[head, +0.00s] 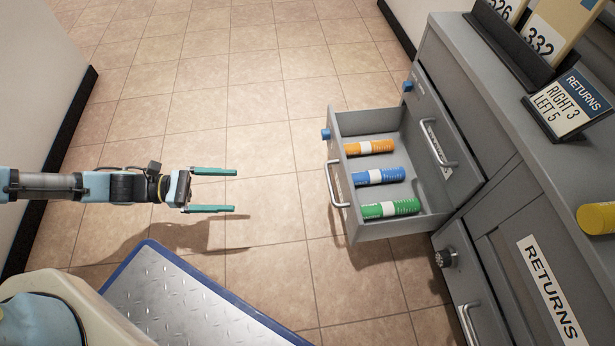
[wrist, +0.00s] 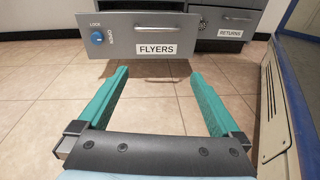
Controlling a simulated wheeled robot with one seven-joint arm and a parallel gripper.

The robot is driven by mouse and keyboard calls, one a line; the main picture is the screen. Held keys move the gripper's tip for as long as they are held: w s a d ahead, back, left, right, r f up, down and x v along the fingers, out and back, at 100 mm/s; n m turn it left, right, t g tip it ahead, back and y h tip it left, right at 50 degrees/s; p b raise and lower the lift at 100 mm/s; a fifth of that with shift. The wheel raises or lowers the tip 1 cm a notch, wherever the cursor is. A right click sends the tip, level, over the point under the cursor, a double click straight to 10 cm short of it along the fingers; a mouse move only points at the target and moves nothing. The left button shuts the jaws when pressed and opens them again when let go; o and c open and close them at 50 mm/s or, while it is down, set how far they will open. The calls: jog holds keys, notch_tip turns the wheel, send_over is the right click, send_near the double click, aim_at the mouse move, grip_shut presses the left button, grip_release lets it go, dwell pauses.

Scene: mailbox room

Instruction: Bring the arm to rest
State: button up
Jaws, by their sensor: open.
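My gripper (head: 236,191) is open and empty at the left of the head view. Its two teal fingers point right, over bare floor, well apart from the open drawer. My arm reaches in from the left edge, roughly level in the picture. In the wrist view my gripper (wrist: 165,80) shows both fingers spread with nothing between them. The drawer front labelled FLYERS (wrist: 157,37) is ahead of the fingertips, with a gap of floor between.
The open drawer (head: 345,222) holds an orange roll (head: 369,147), a blue roll (head: 379,176) and a green roll (head: 391,209). The grey cabinet (head: 500,165) carries a RETURNS sign (head: 567,103) and a yellow roll (head: 597,218). Walls stand left and top right. The middle floor (head: 270,100) is clear.

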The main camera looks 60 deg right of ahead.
jog(key=s+d+f+n+h+b, duration=0.1)
jog(key=s+d+f+h+b, duration=0.1)
jog(key=s+d, duration=0.6)
jog(key=shift+d+f+n, duration=0.3)
jog(key=shift+d+f, duration=0.3)
jog(key=shift+f, duration=0.2)
jog(key=shift+w, duration=0.1)
jog(key=v, duration=1)
